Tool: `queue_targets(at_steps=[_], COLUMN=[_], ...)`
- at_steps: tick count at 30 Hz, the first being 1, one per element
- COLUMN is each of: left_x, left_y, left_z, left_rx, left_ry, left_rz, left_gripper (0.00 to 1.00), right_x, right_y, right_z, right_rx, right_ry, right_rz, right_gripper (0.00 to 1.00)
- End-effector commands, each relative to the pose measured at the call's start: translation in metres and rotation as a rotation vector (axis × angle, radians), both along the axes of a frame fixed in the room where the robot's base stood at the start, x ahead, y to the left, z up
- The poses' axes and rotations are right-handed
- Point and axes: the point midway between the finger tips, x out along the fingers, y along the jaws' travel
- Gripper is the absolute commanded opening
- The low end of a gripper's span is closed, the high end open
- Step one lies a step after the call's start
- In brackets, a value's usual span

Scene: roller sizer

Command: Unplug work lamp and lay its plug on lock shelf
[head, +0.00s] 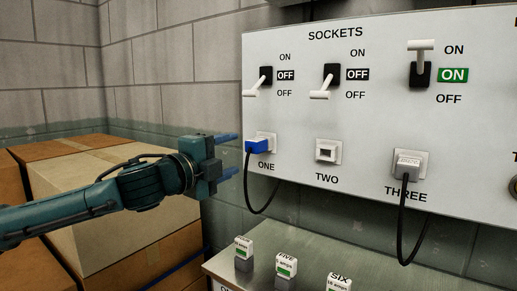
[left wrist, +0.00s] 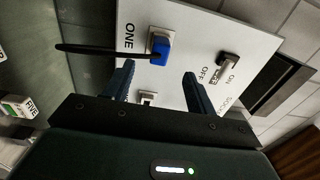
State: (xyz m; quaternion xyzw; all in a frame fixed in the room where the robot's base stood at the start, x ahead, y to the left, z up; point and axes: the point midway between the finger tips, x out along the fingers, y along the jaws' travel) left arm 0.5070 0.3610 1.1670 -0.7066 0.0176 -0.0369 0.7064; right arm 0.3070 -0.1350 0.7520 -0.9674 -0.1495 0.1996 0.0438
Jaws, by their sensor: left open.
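A blue plug (head: 259,146) sits in socket ONE on the grey panel, with a black cord hanging in a loop below it. A pale plug (head: 408,163) sits in socket THREE, its black cord also hanging down. I cannot tell from any label which one is the work lamp's. My left gripper (head: 232,155) is open and empty, just left of the blue plug, its fingers pointing towards the panel. In the left wrist view the blue plug (left wrist: 159,50) shows beyond and between the fingertips (left wrist: 158,82), apart from them. My right gripper is not in view.
A metal shelf (head: 310,256) below the panel holds several labelled blocks; I cannot tell if it is the lock shelf. Socket TWO (head: 327,152) is empty. Switches ONE (head: 265,80) and TWO (head: 330,80) are down at OFF; THREE (head: 420,65) is up at ON. Boxes (head: 90,175) stand left.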

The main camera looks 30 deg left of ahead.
Motion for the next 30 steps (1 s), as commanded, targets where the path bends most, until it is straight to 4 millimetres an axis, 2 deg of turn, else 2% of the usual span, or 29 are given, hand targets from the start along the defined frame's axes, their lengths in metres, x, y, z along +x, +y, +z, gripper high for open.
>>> queue_targets(at_steps=[8, 13, 21, 30], left_x=[0.015, 0.039, 0.074, 0.09], left_y=[-0.002, -0.004, -0.007, -0.008], left_z=[0.002, 0.003, 0.004, 0.003], left_rx=[-0.003, -0.004, -0.002, -0.001], left_ry=[-0.001, -0.001, 0.001, 0.0], left_rz=[-0.002, -0.002, -0.003, -0.001], left_gripper=[0.56, 0.56, 0.56, 0.56], right_x=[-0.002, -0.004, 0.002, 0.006], right_y=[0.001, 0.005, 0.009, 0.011], right_z=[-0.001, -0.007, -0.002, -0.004], right_rx=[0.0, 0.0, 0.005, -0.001], right_ry=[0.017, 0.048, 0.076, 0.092], right_rz=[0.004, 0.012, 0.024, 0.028], right_gripper=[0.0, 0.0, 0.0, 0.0])
